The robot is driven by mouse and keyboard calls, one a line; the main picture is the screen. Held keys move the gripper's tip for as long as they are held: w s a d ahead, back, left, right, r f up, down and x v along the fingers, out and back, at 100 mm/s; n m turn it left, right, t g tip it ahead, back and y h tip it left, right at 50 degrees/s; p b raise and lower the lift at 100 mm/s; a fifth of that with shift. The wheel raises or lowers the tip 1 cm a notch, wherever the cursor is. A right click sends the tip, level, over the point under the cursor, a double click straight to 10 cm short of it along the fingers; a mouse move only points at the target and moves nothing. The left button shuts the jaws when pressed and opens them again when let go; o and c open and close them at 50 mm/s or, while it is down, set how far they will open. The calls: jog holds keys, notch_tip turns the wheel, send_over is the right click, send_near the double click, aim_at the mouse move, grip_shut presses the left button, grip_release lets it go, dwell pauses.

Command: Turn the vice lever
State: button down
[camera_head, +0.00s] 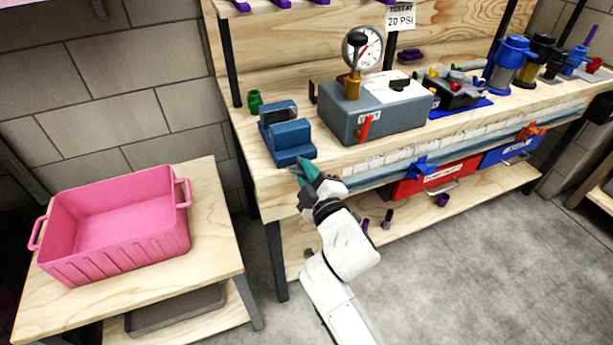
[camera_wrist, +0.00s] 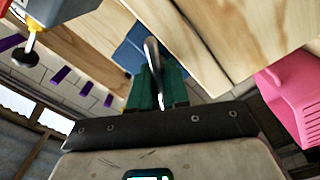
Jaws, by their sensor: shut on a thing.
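The blue vice (camera_head: 286,132) sits on the left front corner of the wooden workbench, its jaws apart. My gripper (camera_head: 308,171) is at the front of the vice, just beyond the bench edge. In the wrist view the green fingers of my gripper (camera_wrist: 158,90) are closed around the metal vice lever (camera_wrist: 151,52), a slim grey bar running up from between them. The blue vice body (camera_wrist: 131,50) shows behind the lever. In the head view the lever is mostly hidden by my gripper.
A grey box with a pressure gauge (camera_head: 362,48) and red lever (camera_head: 365,126) stands right of the vice. A green cup (camera_head: 255,102) is behind it. A pink bin (camera_head: 115,220) stands on a low table at left. Red (camera_head: 438,179) and blue drawers hang under the bench.

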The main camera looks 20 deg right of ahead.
jog(key=m+b, duration=0.1)
jog(key=m, duration=0.1)
jog(key=m+b, duration=0.1)
jog(key=m, duration=0.1)
jog(key=m+b, duration=0.2)
jog(key=m, duration=0.1)
jog(key=shift+f, duration=0.25)
jog(key=m+b, duration=0.2)
jog(key=m, duration=0.2)
jog(key=shift+m, duration=0.3)
jog(key=shift+r+m+b, duration=0.1)
jog(key=shift+m+b, duration=0.45)
jog(key=shift+m, duration=0.65)
jog(key=c, duration=1.2)
grip_release()
jog(key=shift+r, duration=0.1)
